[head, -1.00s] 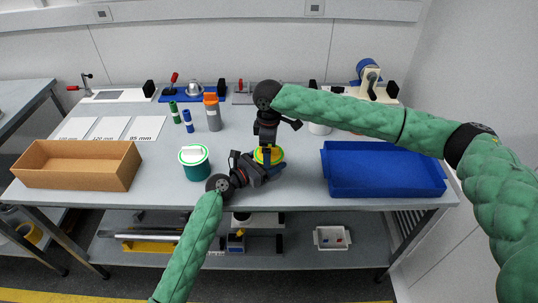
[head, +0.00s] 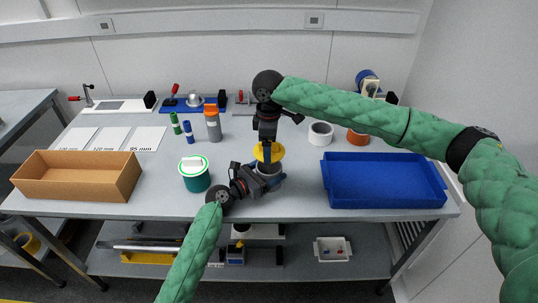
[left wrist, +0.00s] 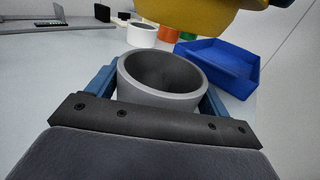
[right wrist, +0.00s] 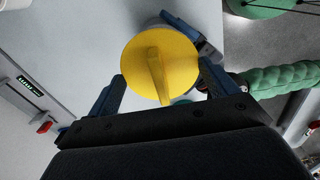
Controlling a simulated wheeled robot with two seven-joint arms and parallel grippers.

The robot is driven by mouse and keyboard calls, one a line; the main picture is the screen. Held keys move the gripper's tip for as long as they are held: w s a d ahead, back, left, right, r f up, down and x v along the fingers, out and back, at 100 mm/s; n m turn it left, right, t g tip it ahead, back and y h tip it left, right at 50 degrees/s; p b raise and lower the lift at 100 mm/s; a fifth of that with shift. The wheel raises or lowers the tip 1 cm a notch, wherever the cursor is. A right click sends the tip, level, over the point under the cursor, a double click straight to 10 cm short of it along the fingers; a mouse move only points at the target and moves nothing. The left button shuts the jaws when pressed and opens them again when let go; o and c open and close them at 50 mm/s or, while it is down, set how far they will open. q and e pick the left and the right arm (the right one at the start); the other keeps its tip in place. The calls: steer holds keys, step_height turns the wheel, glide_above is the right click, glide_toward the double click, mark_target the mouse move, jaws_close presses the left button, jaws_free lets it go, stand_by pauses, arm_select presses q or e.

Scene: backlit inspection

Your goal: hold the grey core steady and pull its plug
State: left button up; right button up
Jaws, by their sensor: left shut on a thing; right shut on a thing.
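The grey core (head: 267,170) stands on the table near its front edge. In the left wrist view the core (left wrist: 129,90) shows an open, hollow top. My left gripper (head: 268,181) is shut around its side. The yellow plug (head: 277,153) is out of the core and held just above it. The plug's underside (left wrist: 200,14) hangs over the core in the left wrist view, with a gap between.
A green core with a white top (head: 194,175) stands just left of my left gripper. A blue tray (head: 383,201) lies to the right and a cardboard box (head: 62,188) to the left. A grey cylinder with an orange top (head: 213,125) stands behind.

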arm_select(q)
steer(key=shift+f, duration=0.25)
arm_select(e)
steer(key=shift+r, duration=1.95)
arm_select(q)
steer(key=o, duration=0.8)
steer(key=shift+o, duration=1.3)
steer(key=shift+r, duration=0.1)
